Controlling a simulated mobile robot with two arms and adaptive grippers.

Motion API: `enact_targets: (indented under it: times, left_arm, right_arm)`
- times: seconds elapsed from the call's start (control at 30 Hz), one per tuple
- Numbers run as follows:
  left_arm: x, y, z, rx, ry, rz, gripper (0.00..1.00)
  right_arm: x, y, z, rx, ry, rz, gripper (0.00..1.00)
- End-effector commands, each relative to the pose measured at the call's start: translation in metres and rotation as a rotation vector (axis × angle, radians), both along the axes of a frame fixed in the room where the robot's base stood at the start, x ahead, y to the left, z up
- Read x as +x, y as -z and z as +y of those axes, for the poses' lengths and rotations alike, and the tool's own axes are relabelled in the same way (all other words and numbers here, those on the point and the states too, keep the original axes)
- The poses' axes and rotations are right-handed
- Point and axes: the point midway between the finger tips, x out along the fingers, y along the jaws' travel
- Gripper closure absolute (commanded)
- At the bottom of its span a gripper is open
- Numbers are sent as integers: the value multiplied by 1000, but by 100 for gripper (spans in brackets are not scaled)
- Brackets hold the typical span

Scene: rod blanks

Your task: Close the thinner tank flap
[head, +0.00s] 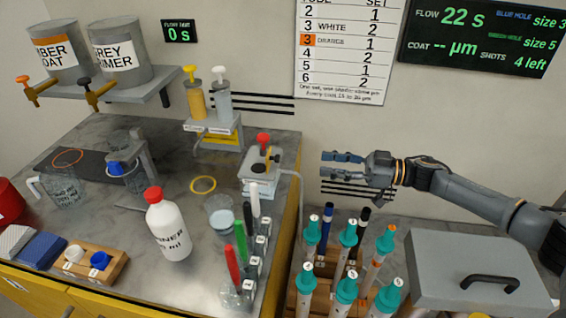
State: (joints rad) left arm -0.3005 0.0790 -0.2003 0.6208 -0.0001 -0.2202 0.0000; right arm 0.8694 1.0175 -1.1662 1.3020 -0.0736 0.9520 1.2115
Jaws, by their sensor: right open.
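A grey box (440,287) with a broad flat top and a black handle (490,283) stands at the lower right; no label shows on it, so I cannot tell for sure that it is the thinner tank. Its top looks flat, with no raised flap visible. A white bottle (168,228) with a red cap and a partly readable thinner label stands on the left bench. My right gripper (328,164) is open and empty, pointing left in front of the wall, above the rod rack and up and left of the grey box. My left gripper is out of view.
Several teal-topped rods (347,236) stand upright in a wooden rack (323,265) left of the grey box. A red-knobbed device (262,165) and colored markers (240,242) line the bench's right edge. Two tanks (122,50) sit on a shelf.

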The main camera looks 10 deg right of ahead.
Motion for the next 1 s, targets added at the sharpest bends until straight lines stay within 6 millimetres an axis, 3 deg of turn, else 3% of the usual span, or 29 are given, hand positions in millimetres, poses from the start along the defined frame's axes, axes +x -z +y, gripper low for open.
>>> enact_targets:
  times: [0.3, 0.5, 0.7, 1.0]
  left_arm:
    - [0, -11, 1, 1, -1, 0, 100]
    - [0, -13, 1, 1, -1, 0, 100]
    - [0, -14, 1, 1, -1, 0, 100]
    - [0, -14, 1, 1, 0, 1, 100]
  right_arm:
    - [26, -3, 65, 2, -4, -1, 58]
    - [39, -1, 95, 0, -3, 0, 58]
    - [45, -1, 108, -1, -1, 0, 58]
    - [45, 0, 110, -1, -1, 0, 58]
